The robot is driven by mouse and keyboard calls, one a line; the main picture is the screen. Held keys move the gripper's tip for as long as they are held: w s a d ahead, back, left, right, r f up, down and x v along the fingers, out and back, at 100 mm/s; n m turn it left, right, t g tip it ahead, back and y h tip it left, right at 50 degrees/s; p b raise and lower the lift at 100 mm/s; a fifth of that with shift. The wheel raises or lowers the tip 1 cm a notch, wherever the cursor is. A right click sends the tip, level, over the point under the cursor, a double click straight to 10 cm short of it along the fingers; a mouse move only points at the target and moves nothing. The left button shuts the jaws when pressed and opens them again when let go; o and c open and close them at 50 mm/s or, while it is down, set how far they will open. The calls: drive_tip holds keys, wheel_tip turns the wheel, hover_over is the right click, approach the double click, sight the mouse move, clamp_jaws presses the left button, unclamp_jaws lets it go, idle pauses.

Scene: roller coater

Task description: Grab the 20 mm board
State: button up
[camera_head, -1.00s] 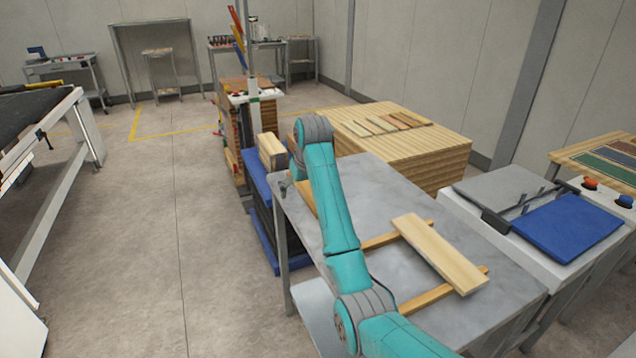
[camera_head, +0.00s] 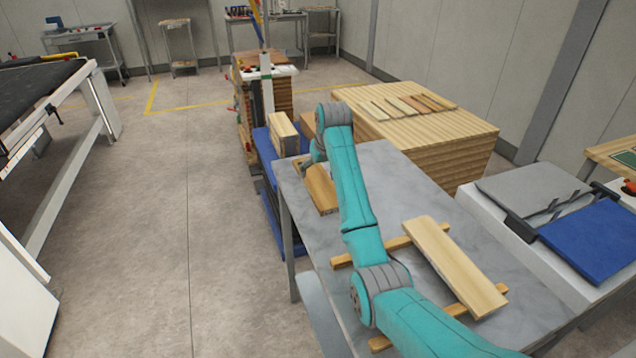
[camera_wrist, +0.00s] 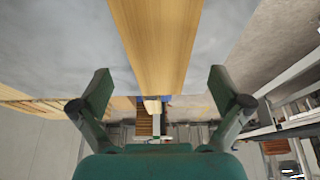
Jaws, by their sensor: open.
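A light board (camera_head: 455,268) lies across two thin wooden strips on the grey metal table (camera_head: 385,165). A second, more orange board (camera_head: 322,190) lies at the table's left edge, partly behind my arm. I cannot tell by sight which one is 20 mm thick. In the wrist view my gripper (camera_wrist: 160,83) is open, its two fingers wide apart. A wooden board (camera_wrist: 158,40) runs down from the top of that view towards the gap between them. The fingers stand to either side of it with clear space and do not touch it.
A pale wooden block (camera_head: 283,137) stands beyond the table's left edge. A large board stack (camera_head: 430,145) with several strips on top is behind the table. A machine with a blue panel (camera_head: 590,240) stands at right. Floor at left is clear.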

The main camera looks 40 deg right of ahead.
sight(317, 180)
drive_tip(key=x, duration=0.5)
drive_tip(key=shift+w+d, duration=0.1)
drive_tip(key=c, duration=1.2)
